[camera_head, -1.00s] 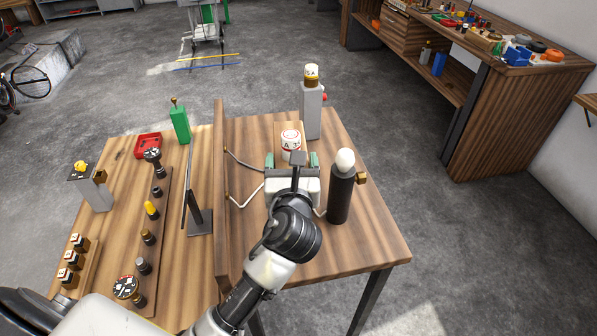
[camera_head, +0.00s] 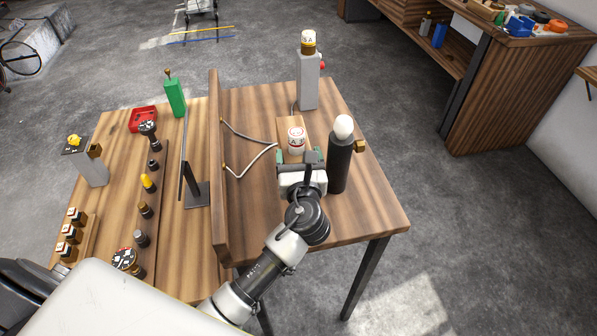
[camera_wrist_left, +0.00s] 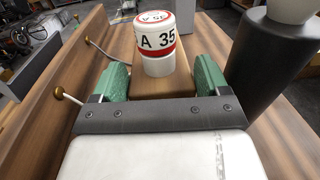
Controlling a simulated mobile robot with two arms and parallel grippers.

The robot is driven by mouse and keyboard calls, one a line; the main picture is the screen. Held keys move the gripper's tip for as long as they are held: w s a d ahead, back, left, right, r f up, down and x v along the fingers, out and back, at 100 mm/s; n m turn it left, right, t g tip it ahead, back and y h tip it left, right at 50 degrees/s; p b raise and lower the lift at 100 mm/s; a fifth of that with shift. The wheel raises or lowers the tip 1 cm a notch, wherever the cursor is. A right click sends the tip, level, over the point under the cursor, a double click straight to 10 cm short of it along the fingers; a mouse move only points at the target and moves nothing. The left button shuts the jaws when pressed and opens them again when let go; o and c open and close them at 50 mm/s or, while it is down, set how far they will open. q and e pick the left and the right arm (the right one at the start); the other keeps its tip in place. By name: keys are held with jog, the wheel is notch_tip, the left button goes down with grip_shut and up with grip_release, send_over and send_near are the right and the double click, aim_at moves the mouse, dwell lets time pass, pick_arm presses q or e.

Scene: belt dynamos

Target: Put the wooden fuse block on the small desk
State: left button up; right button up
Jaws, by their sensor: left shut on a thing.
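The wooden fuse block (camera_head: 288,128) is a pale brown block with a white, red-banded fuse (camera_head: 296,141) upright on it. It also shows in the wrist view (camera_wrist_left: 150,83), where the fuse reads "A 35". My left gripper (camera_head: 298,160) is shut on the block, one green finger pad on each side. The block is over the right part of a wooden table (camera_head: 365,215); its underside is hidden, so I cannot tell whether it touches the top. I cannot tell which surface is the small desk. My right gripper is not in view.
A black cylinder with a white top (camera_head: 340,165) stands close right of the gripper. A grey post (camera_head: 308,82) stands behind. A wooden divider (camera_head: 216,180) with grey wires (camera_head: 250,138) is at left. The table's front right is bare. A large workbench (camera_head: 500,105) stands at right.

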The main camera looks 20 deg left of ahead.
pick_arm(q)
jog(key=shift+f+b, duration=0.3)
jog(key=shift+f, duration=1.85)
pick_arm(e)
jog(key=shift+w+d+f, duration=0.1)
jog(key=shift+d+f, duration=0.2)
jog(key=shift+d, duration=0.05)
pick_arm(q)
jog(key=o, duration=1.7)
jog(key=shift+s+f, duration=0.1)
jog(key=shift+s, duration=0.05)
jog(key=b+v, duration=0.1)
jog(key=v, duration=1)
jog(key=shift+b, duration=0.3)
jog(key=shift+s+d, duration=0.25)
jog(key=shift+s, duration=0.15)
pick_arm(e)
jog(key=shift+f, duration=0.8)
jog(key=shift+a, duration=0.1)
